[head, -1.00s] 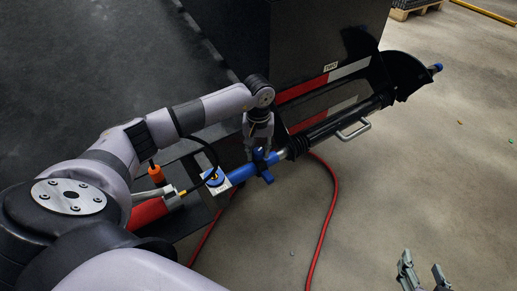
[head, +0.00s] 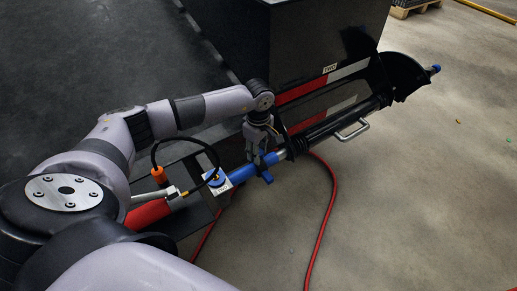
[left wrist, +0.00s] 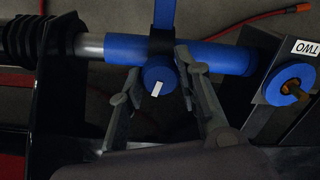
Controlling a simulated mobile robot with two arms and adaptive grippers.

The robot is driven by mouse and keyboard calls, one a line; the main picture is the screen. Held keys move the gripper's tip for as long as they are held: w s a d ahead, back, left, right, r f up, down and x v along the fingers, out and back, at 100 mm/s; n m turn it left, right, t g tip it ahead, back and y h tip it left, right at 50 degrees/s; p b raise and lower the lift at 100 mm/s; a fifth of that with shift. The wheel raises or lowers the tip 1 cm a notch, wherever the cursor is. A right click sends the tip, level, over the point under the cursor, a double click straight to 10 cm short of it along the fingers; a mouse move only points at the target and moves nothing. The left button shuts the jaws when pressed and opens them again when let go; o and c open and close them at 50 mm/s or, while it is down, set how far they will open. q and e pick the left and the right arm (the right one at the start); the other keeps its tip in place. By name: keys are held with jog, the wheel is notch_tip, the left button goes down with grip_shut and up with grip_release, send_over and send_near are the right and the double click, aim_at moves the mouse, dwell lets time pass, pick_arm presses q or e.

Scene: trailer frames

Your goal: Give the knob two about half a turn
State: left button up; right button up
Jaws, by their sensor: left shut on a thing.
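A round blue knob (left wrist: 158,76) with a white mark shows in the left wrist view, on the blue section of a tube (left wrist: 225,57). My left gripper (left wrist: 157,66) has one finger on each side of it and is shut on it. In the head view my left gripper (head: 261,152) is over the blue tube part (head: 241,174), and its fingers partly hide the knob. A label reading TWO (left wrist: 306,47) sits on a dark box beside a blue ring (left wrist: 290,85). Another TWO label (head: 330,69) is on the trailer frame. My right gripper is out of view.
A red hose (head: 331,205) runs over the floor. A black cable loops near an orange connector (head: 159,175).

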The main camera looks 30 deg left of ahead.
pick_arm(q)
jog(key=shift+a+r+n+p, duration=0.1)
jog(key=shift+n+p, duration=0.2)
jog(key=shift+n, duration=0.7)
jog(key=n+p, duration=0.2)
jog(key=n, duration=0.3)
jog(key=n+p, duration=0.3)
jog(key=n, duration=0.4)
jog(key=shift+n, duration=0.4)
jog(key=n+p, duration=0.3)
jog(key=n, duration=0.2)
jog(key=shift+n, duration=0.7)
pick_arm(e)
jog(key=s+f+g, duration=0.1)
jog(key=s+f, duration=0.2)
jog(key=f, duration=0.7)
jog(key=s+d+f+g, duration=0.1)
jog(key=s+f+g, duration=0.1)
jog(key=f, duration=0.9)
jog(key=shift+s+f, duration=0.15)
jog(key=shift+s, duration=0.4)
pick_arm(q)
jog(key=o, duration=1.1)
jog(key=shift+o, duration=0.2)
